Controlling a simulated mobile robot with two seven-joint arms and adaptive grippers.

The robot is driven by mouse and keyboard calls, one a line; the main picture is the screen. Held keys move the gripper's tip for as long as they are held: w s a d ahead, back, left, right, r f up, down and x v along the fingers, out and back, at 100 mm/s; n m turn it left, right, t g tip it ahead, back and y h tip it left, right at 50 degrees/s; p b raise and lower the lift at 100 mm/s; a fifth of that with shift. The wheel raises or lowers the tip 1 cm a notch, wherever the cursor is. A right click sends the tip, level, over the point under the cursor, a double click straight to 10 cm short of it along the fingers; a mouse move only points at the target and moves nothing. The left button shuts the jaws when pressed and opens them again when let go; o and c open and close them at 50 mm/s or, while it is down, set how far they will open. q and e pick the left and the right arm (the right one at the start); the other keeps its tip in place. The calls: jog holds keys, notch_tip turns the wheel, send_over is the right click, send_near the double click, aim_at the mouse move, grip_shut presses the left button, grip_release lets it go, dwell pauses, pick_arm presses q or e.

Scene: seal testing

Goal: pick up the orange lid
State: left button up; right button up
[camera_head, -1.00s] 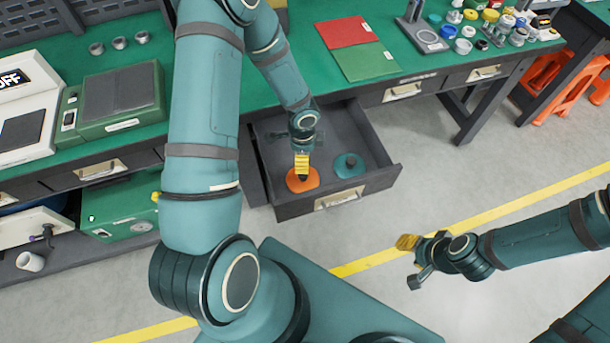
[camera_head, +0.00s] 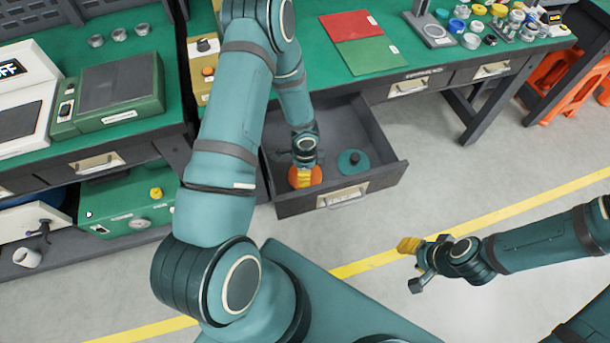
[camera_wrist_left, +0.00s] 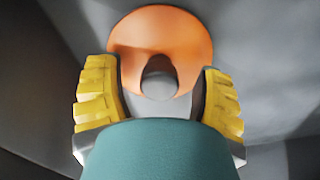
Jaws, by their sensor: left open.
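The orange lid (camera_head: 315,176) lies in the open drawer at its left part, partly hidden by my left gripper (camera_head: 304,178) in the head view. In the left wrist view the lid (camera_wrist_left: 190,35) is a flat orange disc with a dark round knob (camera_wrist_left: 158,78). My left gripper (camera_wrist_left: 160,100) is open, with its yellow fingers apart on either side of the knob. I cannot tell whether the fingers touch the lid. My right gripper (camera_head: 412,262) is over the floor at the right, away from the drawer; its jaw opening is unclear.
A teal lid (camera_head: 353,163) lies right of the orange lid in the drawer (camera_head: 392,175). The drawer walls stand close around my left gripper. A red and green board (camera_head: 365,50) lies on the bench above. Several small jars stand at the top right.

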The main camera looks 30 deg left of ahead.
pick_arm(q)
jog(key=shift+r, duration=0.1)
grip_shut()
jog(key=shift+r, duration=0.1)
